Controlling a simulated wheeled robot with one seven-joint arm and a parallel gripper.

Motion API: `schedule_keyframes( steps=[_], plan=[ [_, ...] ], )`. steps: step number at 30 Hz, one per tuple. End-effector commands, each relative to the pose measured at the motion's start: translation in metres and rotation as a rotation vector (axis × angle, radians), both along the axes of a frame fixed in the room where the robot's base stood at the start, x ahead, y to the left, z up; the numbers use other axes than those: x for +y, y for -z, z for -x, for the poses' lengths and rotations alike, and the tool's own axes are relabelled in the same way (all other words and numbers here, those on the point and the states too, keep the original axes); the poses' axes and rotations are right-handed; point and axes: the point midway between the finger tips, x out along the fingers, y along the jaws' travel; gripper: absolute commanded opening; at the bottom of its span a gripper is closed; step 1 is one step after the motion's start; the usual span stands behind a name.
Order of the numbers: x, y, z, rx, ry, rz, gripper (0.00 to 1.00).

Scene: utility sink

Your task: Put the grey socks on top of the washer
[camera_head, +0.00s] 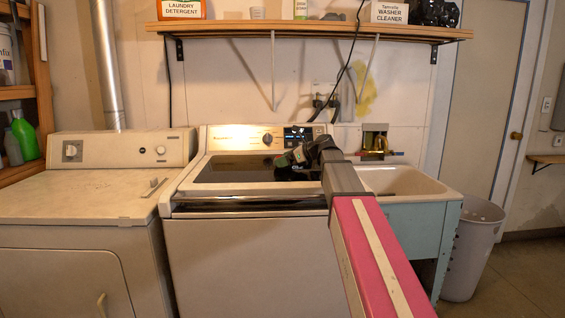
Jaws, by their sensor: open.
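The washer (262,258) stands in the middle, with a dark glass lid on top and a lit control panel behind it. My arm reaches from the lower right, and my gripper (284,161) is over the right part of the washer's lid, open. A dark shape lies under and beside it; I cannot tell whether this is cloth, a reflection or part of the gripper. I cannot clearly make out the grey socks, and my arm hides part of the washer's right side.
A dryer (85,195) stands close on the left. A utility sink (405,182) is on the right, with a grey bin (472,250) beside it. A shelf (310,31) with bottles and boxes hangs above the washer. The left part of the washer's lid looks clear.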

Motion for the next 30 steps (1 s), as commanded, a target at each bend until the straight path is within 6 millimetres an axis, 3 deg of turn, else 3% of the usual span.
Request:
schedule_keyframes(
  steps=[9,15,21,30],
  plan=[
    [-0.055,-0.024,0.022,-0.001,0.002,0.0,0.9],
    [-0.081,-0.037,0.032,-0.001,0.001,0.0,0.9],
    [-0.093,-0.042,0.037,0.0,-0.001,0.0,0.9],
    [-0.094,-0.042,0.037,0.0,-0.001,0.0,0.9]
  ],
)
